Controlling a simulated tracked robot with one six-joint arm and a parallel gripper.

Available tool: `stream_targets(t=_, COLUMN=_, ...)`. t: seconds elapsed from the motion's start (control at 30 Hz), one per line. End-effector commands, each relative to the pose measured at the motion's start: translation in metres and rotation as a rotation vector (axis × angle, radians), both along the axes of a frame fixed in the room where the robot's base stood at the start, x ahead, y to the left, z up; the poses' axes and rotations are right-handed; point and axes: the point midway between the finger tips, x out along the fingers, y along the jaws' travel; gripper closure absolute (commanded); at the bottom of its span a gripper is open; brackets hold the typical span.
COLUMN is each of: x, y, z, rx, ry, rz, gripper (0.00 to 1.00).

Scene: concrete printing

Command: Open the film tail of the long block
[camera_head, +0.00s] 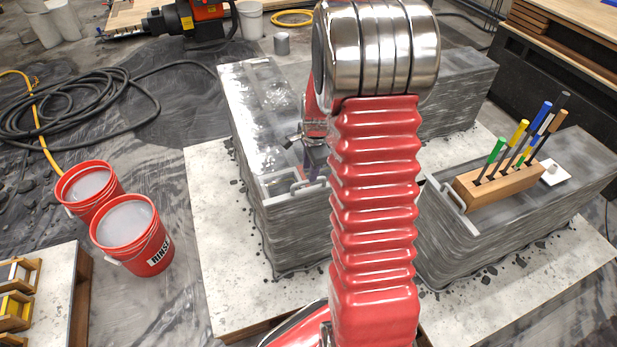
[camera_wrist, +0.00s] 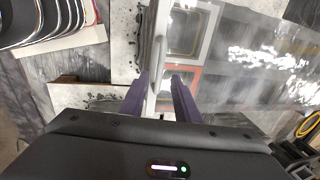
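The long block (camera_head: 290,225) is a grey layered concrete block, left of my arm in the head view. Clear glossy film (camera_head: 262,110) covers its top; the film also shows in the wrist view (camera_wrist: 265,65). A pale handle-like bar (camera_head: 308,187) lies at the block's near end. In the wrist view, a pale bar (camera_wrist: 158,50) runs along the film's edge. My gripper (camera_wrist: 160,78) has two purple fingers, spread apart on either side of this bar. Contact is not clear. In the head view my gripper (camera_head: 314,157) is above the near end, partly hidden by my arm.
A second layered block (camera_head: 455,240) at right carries a wooden holder (camera_head: 480,190) with several coloured tools and a handle. Two red buckets (camera_head: 130,225) stand left on the floor. A black hose (camera_head: 65,105) is coiled behind them. My red arm hides the middle.

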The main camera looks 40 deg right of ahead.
Motion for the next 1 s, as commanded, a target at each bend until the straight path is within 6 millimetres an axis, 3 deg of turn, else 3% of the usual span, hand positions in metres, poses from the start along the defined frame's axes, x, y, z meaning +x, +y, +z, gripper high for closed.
stream_targets(t=0.4, x=0.009, y=-0.002, z=-0.046, rx=0.001, ry=0.0, rz=0.0, gripper=0.71)
stream_targets(t=0.8, x=0.01, y=-0.002, z=-0.051, rx=0.0, ry=-0.001, rz=0.0, gripper=0.71)
stream_targets(t=1.0, x=0.01, y=-0.002, z=-0.051, rx=0.0, ry=-0.001, rz=0.001, gripper=0.85)
